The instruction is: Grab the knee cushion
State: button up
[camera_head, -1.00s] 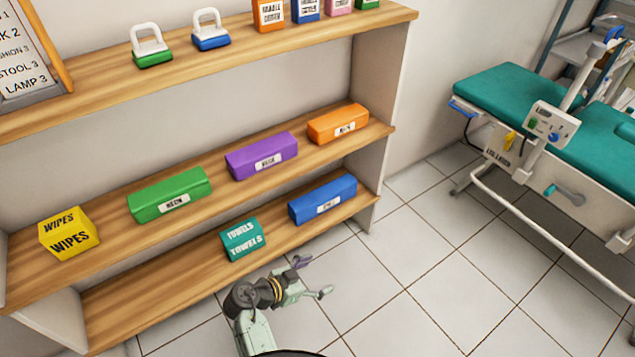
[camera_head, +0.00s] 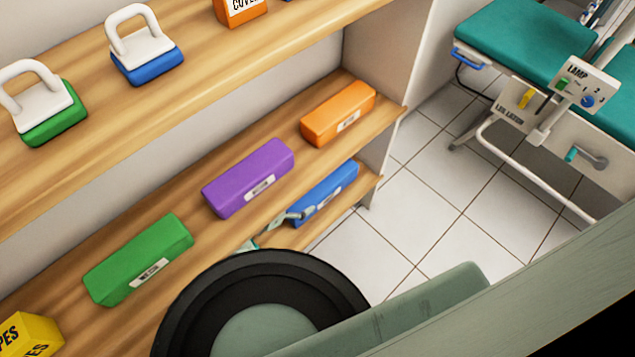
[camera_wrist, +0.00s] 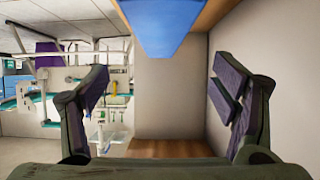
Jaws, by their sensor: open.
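Four long cushions with white labels lie on the shelves: green (camera_head: 140,262), purple (camera_head: 247,180) and orange (camera_head: 338,113) on the middle shelf, and blue (camera_head: 335,185) on the lower shelf. I cannot read their labels, so I cannot tell which is the knee cushion. My gripper (camera_head: 272,230) is mostly hidden behind my arm in the head view, and its tip shows by the near end of the blue cushion. In the wrist view my gripper (camera_wrist: 162,88) is open and empty, and a blue block (camera_wrist: 168,25), likely this cushion, shows at the top between the fingers.
The shelf's side panel (camera_head: 385,60) stands at the right end of the boards. A yellow wipes box (camera_head: 28,335) is at lower left. White-handled blocks, green (camera_head: 45,110) and blue (camera_head: 145,58), stand on the upper shelf. Right of the shelf is open tiled floor, then a teal dental chair (camera_head: 525,40).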

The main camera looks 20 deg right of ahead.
aim_at(321, 186)
jog(key=b+x, duration=0.1)
jog(key=x, duration=0.3)
jog(key=shift+s+d+f, duration=0.1)
jog(key=shift+d, duration=0.05)
jog(key=b+x, duration=0.1)
jog(key=x, duration=0.4)
jog(key=shift+w, duration=0.25)
jog(key=c, duration=1.4)
